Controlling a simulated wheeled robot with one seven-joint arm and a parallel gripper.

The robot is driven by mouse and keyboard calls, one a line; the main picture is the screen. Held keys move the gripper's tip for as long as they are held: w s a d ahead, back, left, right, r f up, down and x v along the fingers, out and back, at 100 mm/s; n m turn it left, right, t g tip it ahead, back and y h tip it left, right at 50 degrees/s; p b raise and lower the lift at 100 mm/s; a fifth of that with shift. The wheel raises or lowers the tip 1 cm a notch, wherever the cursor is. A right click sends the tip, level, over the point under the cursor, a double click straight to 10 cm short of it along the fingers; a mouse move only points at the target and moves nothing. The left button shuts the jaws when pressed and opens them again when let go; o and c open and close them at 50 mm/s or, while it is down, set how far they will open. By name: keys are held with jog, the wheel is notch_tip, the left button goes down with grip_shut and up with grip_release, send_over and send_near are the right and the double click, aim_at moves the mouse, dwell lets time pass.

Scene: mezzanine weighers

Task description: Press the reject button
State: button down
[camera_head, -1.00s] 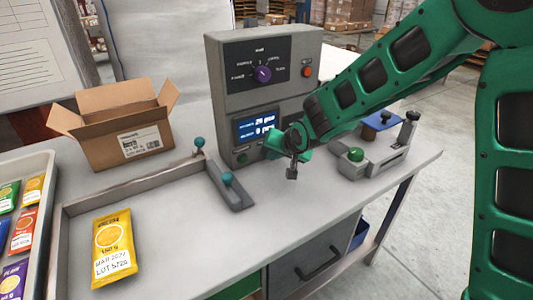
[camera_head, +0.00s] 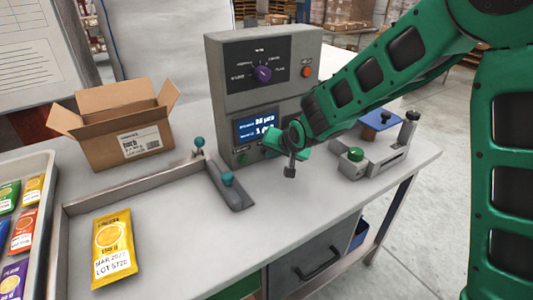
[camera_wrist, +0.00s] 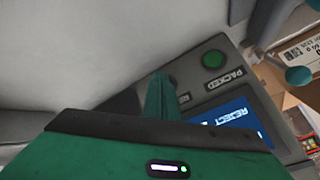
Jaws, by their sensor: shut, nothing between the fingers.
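The grey control box (camera_head: 268,95) stands on the bench with a lit blue screen (camera_head: 252,127). In the wrist view the screen (camera_wrist: 233,115) reads REJECT. The green button labelled PACKED (camera_wrist: 213,58) shows beside it. A partly covered label starting "RE" (camera_wrist: 184,97) is right beside my fingers; the button by it is hidden behind them. My gripper (camera_head: 270,143) is shut and empty at the lower front of the box, its fingertips at the panel. Whether they touch the button cannot be told.
A purple selector knob (camera_head: 263,74) and an orange button (camera_head: 306,71) are higher on the box. A lever fixture with a teal knob (camera_head: 228,178) stands in front. An open carton (camera_head: 122,128) is left.

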dwell(0.4)
jog(key=shift+s+d, duration=0.45)
jog(key=shift+s, duration=0.2)
jog(key=shift+s+d, duration=0.75)
jog(key=shift+s, duration=0.3)
jog(key=shift+s+d, duration=0.7)
jog(key=shift+s, duration=0.35)
